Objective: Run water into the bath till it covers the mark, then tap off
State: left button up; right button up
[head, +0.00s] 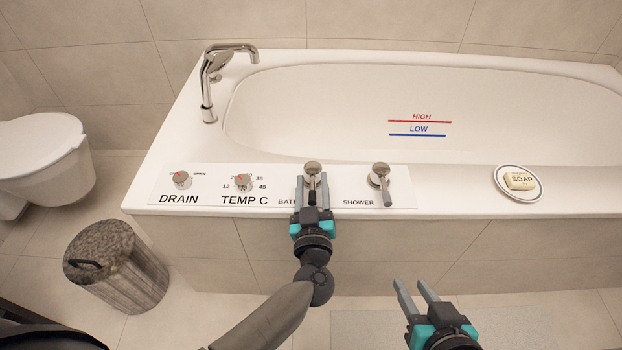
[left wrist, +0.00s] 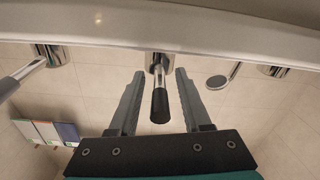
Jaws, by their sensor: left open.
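The white bathtub (head: 400,85) has no water visible in it. The chrome spout (head: 207,95) stands at the tub's left end. The bath tap lever (head: 312,168) is on the front rim panel. My left gripper (head: 313,190) is open, with its fingers on either side of this lever. In the left wrist view the dark-tipped lever (left wrist: 160,100) sits between the two fingers with gaps on both sides. My right gripper (head: 417,290) is open and empty in front of the tub.
The drain knob (head: 181,180) and temperature knob (head: 243,182) are left of the bath lever. The shower lever (head: 381,180) is right of it. A soap bar (head: 519,180) lies on a round dish. A bin (head: 115,265) and toilet (head: 45,160) stand at left.

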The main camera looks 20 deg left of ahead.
dwell(0.3)
pick_arm(q)
grip_shut()
jog(key=shift+a, duration=0.25)
dwell(1.1)
